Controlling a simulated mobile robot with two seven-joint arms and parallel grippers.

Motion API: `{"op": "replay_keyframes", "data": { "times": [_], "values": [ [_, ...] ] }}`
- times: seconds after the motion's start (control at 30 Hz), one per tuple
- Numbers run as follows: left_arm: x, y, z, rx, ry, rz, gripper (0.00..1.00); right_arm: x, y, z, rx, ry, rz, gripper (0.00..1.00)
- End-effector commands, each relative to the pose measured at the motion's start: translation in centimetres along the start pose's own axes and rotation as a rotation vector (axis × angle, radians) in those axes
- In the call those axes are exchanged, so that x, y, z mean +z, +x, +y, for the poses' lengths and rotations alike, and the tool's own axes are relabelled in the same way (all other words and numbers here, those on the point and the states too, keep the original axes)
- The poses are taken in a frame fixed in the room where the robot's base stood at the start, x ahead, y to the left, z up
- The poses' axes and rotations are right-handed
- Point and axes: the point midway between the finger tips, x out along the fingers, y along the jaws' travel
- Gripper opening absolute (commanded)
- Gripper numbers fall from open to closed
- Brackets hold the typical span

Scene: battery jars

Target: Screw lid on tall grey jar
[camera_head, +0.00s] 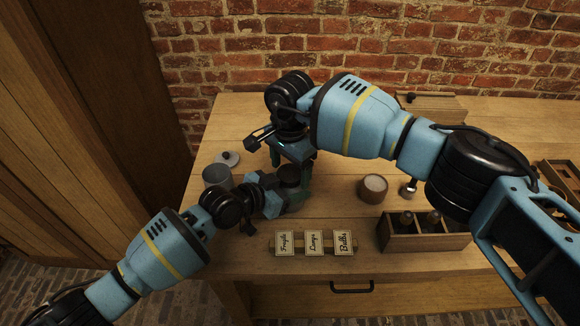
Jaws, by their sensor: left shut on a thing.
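My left gripper (279,199) is shut on a grey jar (293,204) standing near the middle left of the table. The jar is largely hidden by the gripper. A dark round lid (289,174) shows at the jar's top; whether it is seated or threaded cannot be seen. My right gripper (293,175) points down from above, with its fingers on either side of the lid. Whether they touch it is unclear.
An open grey jar (216,177) stands left, with a pale knobbed lid (228,158) behind it. A pale round jar (373,188) and a wooden crate with bottles (424,232) are right. Label cards (314,243) stand in front. A wooden box (432,107) is at the back.

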Motion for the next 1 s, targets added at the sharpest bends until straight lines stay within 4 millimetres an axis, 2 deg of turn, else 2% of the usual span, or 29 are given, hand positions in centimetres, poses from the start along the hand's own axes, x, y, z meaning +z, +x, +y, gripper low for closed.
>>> {"op": "replay_keyframes", "data": {
  "times": [0.27, 0.43, 0.8, 1.0],
  "values": [
    [0.0, 0.0, 0.0, 0.000, 0.000, -0.001, 0.00, 0.0, 0.0, 0.0, 0.000, 0.000, 0.000, 0.79],
    [0.0, 0.0, 0.0, 0.000, 0.000, -0.001, 0.00, -0.1, -1.1, 0.0, -0.002, 0.000, 0.001, 0.79],
    [0.0, 0.0, 0.0, 0.000, 0.000, -0.001, 0.00, 0.0, -8.0, 0.0, -0.003, 0.000, 0.002, 0.79],
    [0.0, 0.0, 0.0, 0.000, 0.000, -0.001, 0.00, 0.0, -10.9, 0.0, -0.002, 0.000, 0.001, 0.79]
  ]
}}
